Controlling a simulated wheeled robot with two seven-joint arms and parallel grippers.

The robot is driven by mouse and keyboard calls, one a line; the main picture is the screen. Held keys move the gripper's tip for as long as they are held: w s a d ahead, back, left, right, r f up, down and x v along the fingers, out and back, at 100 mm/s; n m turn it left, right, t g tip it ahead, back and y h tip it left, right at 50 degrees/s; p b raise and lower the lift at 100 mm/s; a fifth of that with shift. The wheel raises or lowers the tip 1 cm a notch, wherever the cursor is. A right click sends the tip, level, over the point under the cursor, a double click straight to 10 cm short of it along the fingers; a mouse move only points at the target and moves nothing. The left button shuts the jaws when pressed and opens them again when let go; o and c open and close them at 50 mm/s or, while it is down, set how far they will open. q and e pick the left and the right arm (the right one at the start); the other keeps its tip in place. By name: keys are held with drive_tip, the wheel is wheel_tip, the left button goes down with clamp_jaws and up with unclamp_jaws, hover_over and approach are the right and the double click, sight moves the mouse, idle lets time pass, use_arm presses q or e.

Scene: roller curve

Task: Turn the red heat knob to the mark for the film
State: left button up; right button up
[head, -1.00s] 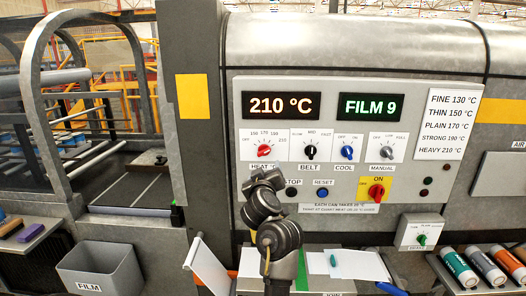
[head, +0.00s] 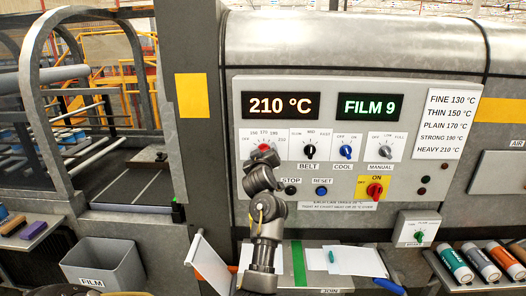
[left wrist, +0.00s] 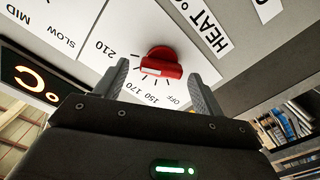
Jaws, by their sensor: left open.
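The red heat knob (head: 264,148) sits on a white dial plate at the left of the grey control panel. In the left wrist view the knob (left wrist: 161,62) lies between the fingertips of my open left gripper (left wrist: 160,72), with space showing on both sides. In the head view my left gripper (head: 261,160) reaches up from below and covers the knob's lower part. Dial marks read OFF, 150, 170 and 210; a finger may hide another. A white line shows on the knob. The temperature display (head: 280,106) reads 210 °C. The film display (head: 370,107) reads FILM 9.
A card (head: 453,123) lists FINE 130, THIN 150, PLAIN 170, STRONG 190 and HEAVY 210 °C. Belt (head: 309,151), cool (head: 346,152) and manual knobs stand to the right. A red switch (head: 374,190) on yellow and a blue reset button (head: 321,191) are below.

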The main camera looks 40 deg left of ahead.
use_arm(q)
drive_tip(key=shift+w+a, duration=0.15)
drive_tip(key=c, duration=1)
drive_tip(key=shift+a+f+n+b, duration=0.1)
drive_tip(key=shift+f+n+b, duration=0.05)
drive_tip(key=shift+n+b, duration=2.75)
drive_tip(key=shift+f+n+b, duration=0.15)
drive_tip(key=shift+n+b, duration=2.5)
drive_tip(key=shift+n, duration=0.35)
